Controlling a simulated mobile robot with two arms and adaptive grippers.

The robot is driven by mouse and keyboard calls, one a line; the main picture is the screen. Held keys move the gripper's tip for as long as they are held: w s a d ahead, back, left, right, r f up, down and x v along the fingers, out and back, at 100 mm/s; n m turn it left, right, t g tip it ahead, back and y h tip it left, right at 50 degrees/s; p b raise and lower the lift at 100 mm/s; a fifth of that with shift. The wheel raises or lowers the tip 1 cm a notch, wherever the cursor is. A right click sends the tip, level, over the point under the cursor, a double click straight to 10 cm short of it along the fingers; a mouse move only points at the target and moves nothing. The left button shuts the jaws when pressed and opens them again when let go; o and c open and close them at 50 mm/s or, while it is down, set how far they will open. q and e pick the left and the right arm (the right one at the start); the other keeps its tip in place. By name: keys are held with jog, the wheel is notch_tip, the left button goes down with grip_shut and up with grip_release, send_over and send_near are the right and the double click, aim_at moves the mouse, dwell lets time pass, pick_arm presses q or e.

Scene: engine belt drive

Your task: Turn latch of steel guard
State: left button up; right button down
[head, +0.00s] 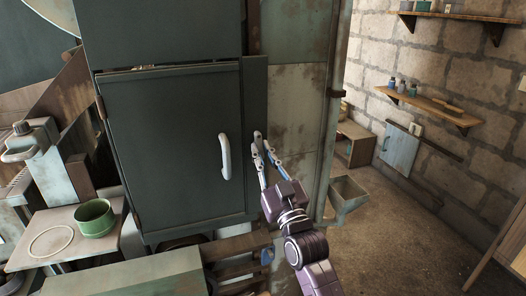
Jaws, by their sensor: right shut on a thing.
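The steel guard (165,150) is a dark grey-green panel, shut, in the middle left of the head view. A pale curved handle (225,157) stands upright near its right edge. The latch (258,140) is a small light piece on the dark frame strip just right of the guard. My right gripper (265,148) reaches up from the lower right and is shut on the latch. Its fingers hide part of the latch, so its exact angle is hard to tell. My left gripper is not in view.
A green pot (95,218) and a thin ring (50,241) sit on a pale table at the lower left. A grey bin (347,194) is right of my arm. Wall shelves (430,105) hang at the right. The floor there is mostly clear.

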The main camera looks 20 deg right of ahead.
jog(key=shift+f+m+h, duration=0.1)
jog(key=shift+m+h, duration=0.5)
jog(key=shift+m, duration=0.3)
jog(key=c, duration=1.9)
grip_release()
jog(key=shift+c, duration=0.2)
jog(key=shift+s, duration=0.1)
jog(key=v, duration=1.1)
jog(key=shift+s+f, duration=0.2)
jog(key=shift+s, duration=0.15)
jog(key=shift+a, duration=0.1)
